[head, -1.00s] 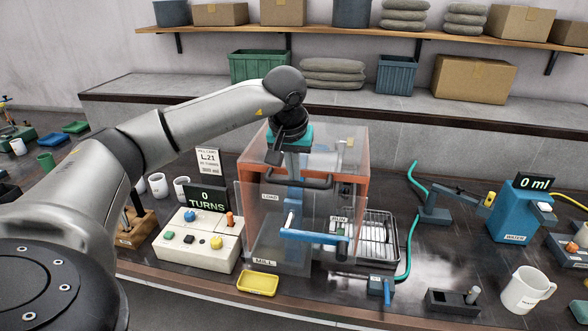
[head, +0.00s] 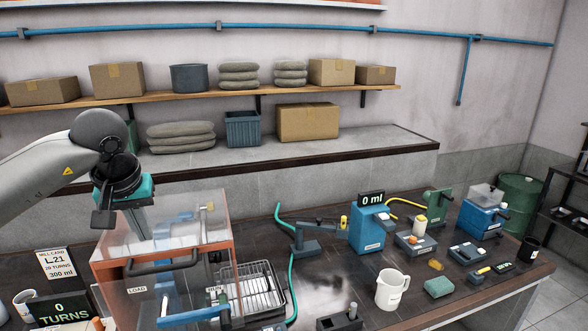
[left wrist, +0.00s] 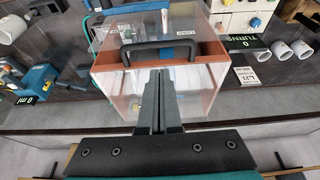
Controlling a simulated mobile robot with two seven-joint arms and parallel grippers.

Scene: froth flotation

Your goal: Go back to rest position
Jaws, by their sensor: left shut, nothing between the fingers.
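My left gripper (head: 141,222) points down at the mill's clear housing at the left of the head view, partly hidden by its own wrist. In the left wrist view its two dark fingers (left wrist: 160,90) are together with nothing between them. They appear just before the orange-edged mill (left wrist: 170,95) and its dark handle (left wrist: 160,50); I cannot tell whether they touch it. In the head view the mill (head: 222,255) has a clear front guard with a dark handle (head: 163,262). My right gripper is not in view.
The turns display (head: 60,310) and mill card (head: 57,268) stand left of the mill. A wire rack (head: 252,290) is right of it. The blue water unit (head: 370,230), white mug (head: 391,290) and several small stations crowd the bench's right side. A shelf (head: 200,98) holds boxes behind.

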